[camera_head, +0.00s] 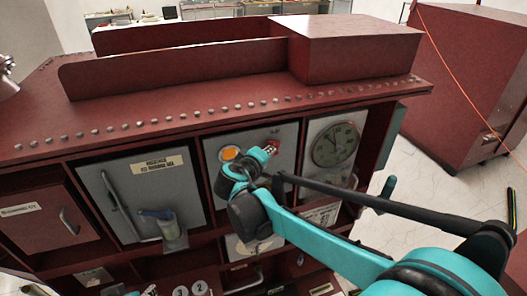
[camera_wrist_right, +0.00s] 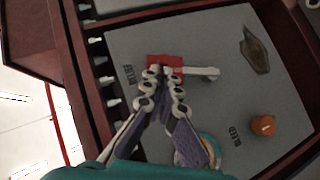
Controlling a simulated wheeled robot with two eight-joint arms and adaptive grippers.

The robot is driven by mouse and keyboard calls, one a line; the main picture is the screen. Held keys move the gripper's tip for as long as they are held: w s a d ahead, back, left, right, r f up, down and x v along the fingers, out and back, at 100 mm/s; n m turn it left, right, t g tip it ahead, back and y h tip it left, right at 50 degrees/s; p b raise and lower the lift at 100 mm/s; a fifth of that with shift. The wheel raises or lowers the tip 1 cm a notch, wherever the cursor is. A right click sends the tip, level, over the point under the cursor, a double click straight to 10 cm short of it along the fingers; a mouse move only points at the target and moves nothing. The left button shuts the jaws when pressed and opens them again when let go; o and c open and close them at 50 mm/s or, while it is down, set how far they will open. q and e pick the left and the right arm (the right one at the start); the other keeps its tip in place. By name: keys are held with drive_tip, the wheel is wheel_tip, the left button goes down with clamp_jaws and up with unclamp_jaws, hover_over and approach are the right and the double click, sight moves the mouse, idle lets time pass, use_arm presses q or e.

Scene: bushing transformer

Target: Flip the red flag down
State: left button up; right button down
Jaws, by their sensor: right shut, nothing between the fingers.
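The red flag (camera_wrist_right: 164,61) is a small red piece on the grey panel (camera_wrist_right: 188,110), beside the word RELIEF, in the right wrist view. A pale lever (camera_wrist_right: 200,72) extends from it to the right. My right gripper (camera_wrist_right: 161,78) is shut and empty, with its fingertips at the flag's lower edge and partly over it. I cannot tell whether they touch it. In the head view my right gripper (camera_head: 268,150) is at the upper part of the middle panel, and its fingers and arm hide part of that panel. My left gripper is not in view.
An orange knob (camera_wrist_right: 263,125) marked BLEED is on the same panel. In the head view a round gauge (camera_head: 336,145) is to the right, and a door with a handle (camera_head: 118,202) is to the left. Dark red frame edges (camera_head: 197,165) surround the panels.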

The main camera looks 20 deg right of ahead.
drive_tip(key=shift+d+m+y+p, duration=0.3)
drive_tip(key=shift+d, duration=0.05)
idle(0.5)
drive_tip(key=d+f+m+g+y+b, duration=0.1)
drive_tip(key=d+f+m+y, duration=0.4)
drive_tip(key=d+y, duration=0.3)
drive_tip(key=shift+d+f+y, duration=0.25)
drive_tip(key=shift+f+y, duration=0.25)
drive_tip(key=shift+f, duration=0.3)
idle(0.5)
